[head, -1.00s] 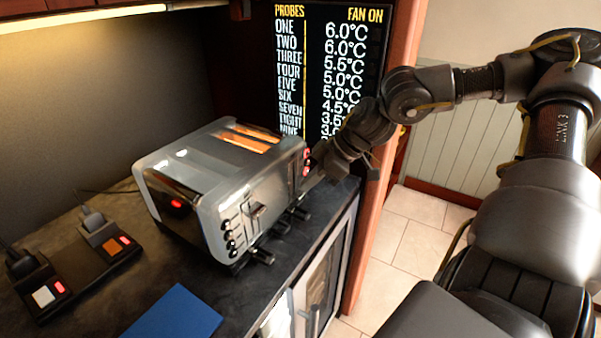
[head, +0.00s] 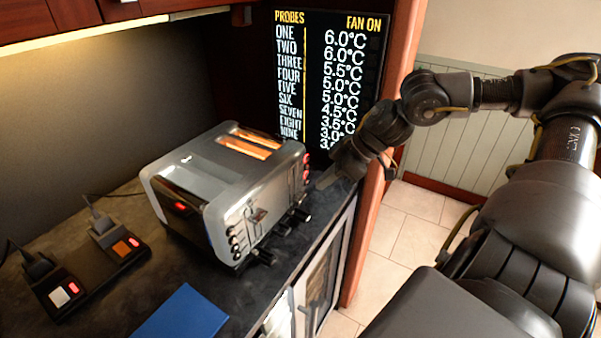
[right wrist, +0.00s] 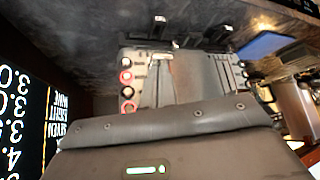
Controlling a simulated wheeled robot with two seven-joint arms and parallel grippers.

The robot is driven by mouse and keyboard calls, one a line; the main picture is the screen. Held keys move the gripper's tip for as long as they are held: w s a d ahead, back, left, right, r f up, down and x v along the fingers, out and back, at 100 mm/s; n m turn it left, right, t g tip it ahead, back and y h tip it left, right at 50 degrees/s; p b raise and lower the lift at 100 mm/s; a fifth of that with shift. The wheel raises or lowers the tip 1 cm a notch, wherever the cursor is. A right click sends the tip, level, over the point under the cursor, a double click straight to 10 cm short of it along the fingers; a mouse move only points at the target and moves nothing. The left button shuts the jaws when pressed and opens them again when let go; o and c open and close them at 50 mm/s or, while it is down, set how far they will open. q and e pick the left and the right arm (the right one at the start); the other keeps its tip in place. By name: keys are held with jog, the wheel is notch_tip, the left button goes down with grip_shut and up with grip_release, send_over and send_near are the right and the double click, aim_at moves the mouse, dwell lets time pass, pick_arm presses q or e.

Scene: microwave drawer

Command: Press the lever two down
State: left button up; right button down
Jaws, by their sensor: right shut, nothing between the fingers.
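The silver toaster (head: 190,178) stands on the dark counter; its front, with dark lever knobs (head: 263,257) low down, faces the lower right. It also shows in the right wrist view, where the control face (right wrist: 195,80) has lit red buttons at one end. I cannot tell which knob is lever two. My right gripper (head: 325,180) is shut and empty, just right of the toaster's far front corner, apart from the levers in the head view. My left gripper is not in view.
A display panel (head: 318,80) stands behind the toaster. Two switch boxes with plugs (head: 62,292) lie on the counter at left, and a blue pad (head: 180,315) lies in front. A wooden post (head: 375,220) rises right of the counter. Tiled floor is open beyond it.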

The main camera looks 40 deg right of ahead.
jog(key=b+v, duration=0.1)
jog(key=v, duration=0.8)
jog(key=shift+s+r, duration=0.2)
jog(key=shift+r, duration=0.05)
dwell(0.3)
